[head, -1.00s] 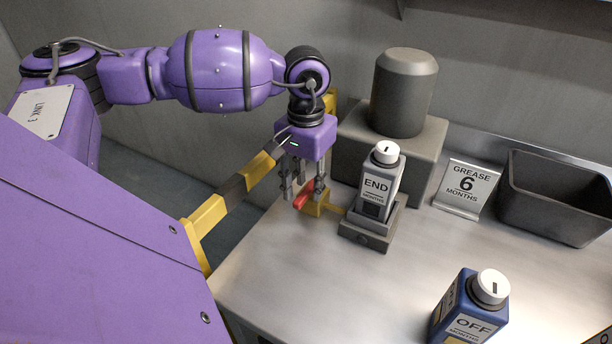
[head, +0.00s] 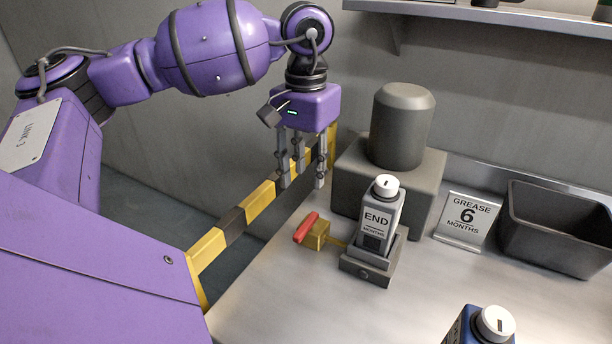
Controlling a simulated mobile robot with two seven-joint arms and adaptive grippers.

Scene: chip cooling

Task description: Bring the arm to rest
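My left arm comes in from the left in the head view. My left gripper (head: 301,184) points down, empty, in front of the yellow and black striped bar. Its fingers are apart from one another. It hangs above and behind a red-handled yellow valve (head: 307,230), apart from it. The valve joins a grey holder (head: 368,268) in which a grey bottle marked END (head: 378,215) stands, slightly tilted. My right gripper does not show.
A grey motor-like cylinder on a block (head: 401,130) stands behind the bottle. A GREASE 6 MONTHS sign (head: 467,218) and a dark bin (head: 556,232) are at the right. A blue bottle (head: 478,328) is at the bottom edge. The striped bar (head: 234,221) edges the bench.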

